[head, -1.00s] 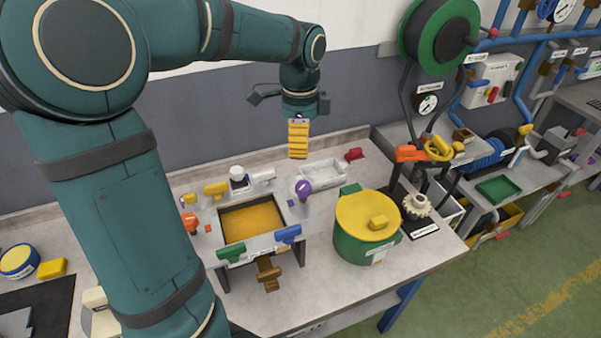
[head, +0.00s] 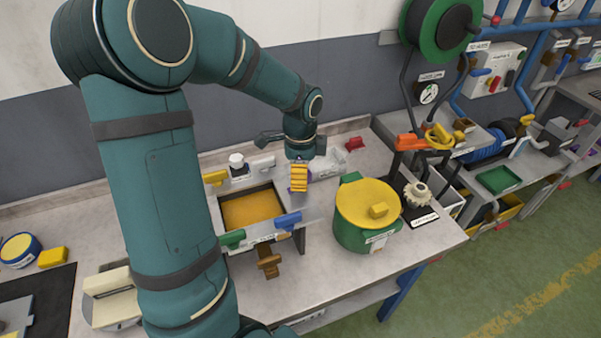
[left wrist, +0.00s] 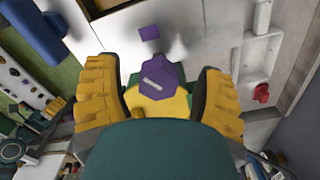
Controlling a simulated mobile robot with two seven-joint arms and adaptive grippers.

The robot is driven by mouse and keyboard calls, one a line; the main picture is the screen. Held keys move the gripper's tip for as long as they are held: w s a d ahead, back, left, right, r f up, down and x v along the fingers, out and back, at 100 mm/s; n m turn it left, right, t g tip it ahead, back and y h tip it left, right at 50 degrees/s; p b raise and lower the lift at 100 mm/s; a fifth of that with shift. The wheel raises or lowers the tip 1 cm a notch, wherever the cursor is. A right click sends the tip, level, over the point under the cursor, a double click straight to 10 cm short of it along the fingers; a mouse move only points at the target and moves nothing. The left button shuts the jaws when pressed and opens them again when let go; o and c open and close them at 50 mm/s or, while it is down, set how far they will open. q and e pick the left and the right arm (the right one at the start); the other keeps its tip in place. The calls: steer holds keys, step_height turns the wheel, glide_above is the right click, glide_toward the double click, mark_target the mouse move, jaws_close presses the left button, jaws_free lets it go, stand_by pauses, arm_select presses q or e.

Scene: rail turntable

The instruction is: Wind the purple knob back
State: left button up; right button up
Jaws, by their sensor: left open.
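The purple knob (left wrist: 160,78) shows in the left wrist view, between the two yellow ribbed fingers of my left gripper (left wrist: 158,98). Its top carries a pale line. A gap shows on either side of it, so the fingers are apart from it. In the head view my left gripper (head: 299,178) points down over the right side of the turntable frame, and its fingers mostly hide the knob. The gripper is open. My right gripper is not in view.
The frame holds an orange-yellow panel (head: 250,210), with green (head: 232,239) and blue (head: 288,221) handles in front. A green pot with a yellow lid (head: 367,203) stands close on the right. A red piece (head: 355,144) lies behind.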

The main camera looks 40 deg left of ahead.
arm_select(q)
steer(key=shift+f, duration=0.1)
steer(key=shift+c, duration=0.2)
steer(key=c, duration=1.1)
jaws_close()
